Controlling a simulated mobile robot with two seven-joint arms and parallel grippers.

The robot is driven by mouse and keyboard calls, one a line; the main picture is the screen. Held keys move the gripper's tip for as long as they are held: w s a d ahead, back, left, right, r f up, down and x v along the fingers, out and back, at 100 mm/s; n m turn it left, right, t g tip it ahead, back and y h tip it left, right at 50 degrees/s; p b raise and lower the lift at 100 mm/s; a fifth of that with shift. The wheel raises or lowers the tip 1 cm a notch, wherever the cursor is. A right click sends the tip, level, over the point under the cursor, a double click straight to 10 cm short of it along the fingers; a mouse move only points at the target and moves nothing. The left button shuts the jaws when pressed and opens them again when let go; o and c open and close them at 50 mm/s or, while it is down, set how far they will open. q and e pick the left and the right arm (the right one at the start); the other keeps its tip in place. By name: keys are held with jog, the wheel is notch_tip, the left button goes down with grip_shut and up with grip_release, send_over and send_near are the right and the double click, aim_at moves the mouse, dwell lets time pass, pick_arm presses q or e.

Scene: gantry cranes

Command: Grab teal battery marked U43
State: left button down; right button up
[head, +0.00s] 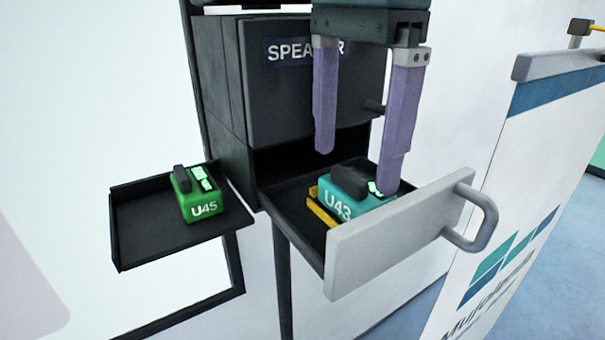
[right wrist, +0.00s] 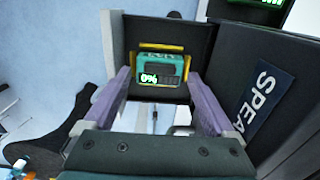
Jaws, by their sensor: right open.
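The teal battery marked U43 (head: 345,198) sits in the open drawer (head: 400,235), with a black handle on its top. In the right wrist view the teal battery (right wrist: 160,69) lies ahead between the fingers and its display reads 0%. My right gripper (head: 357,170) is open and points down above the drawer. Its purple fingers stand apart, and one fingertip overlaps the battery's right end in the head view; I cannot tell whether they touch. The right gripper (right wrist: 157,112) holds nothing. My left gripper is not in view.
A green battery marked U45 (head: 195,195) stands on a black shelf (head: 135,245) to the left. The cabinet labelled SPEAKER (head: 265,100) rises behind the drawer. The drawer's handle (head: 485,220) sticks out at the front right. A white banner (head: 520,170) stands at right.

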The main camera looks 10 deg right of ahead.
notch_tip(320, 180, down, 2)
jog(key=shift+f, duration=0.1)
grip_shut()
dwell(0.7)
